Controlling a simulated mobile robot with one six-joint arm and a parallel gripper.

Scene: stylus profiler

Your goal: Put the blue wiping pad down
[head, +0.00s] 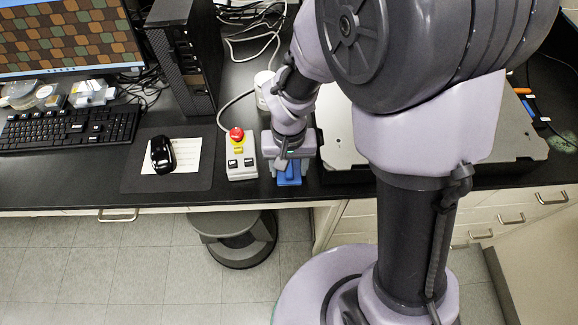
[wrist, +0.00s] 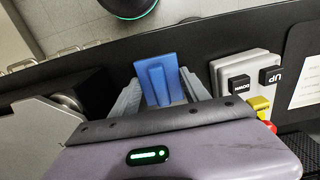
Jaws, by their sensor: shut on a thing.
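The blue wiping pad (head: 289,174) is at the front edge of the black bench in the head view, under my gripper (head: 284,158). In the wrist view the blue pad (wrist: 159,82) shows a raised grip on a flat plate, between the two grey fingers of my gripper (wrist: 161,92). My gripper is shut on the pad. The pad's underside is hidden, so I cannot tell whether it touches the bench top.
A control box (head: 239,160) with a red button and UP and DOWN keys stands just left of the pad. A grey instrument plate (head: 345,150) lies to the right. The mouse mat (head: 190,180), keyboard (head: 70,130) and computer tower (head: 185,55) are farther left. A round stool (head: 235,240) stands below the bench.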

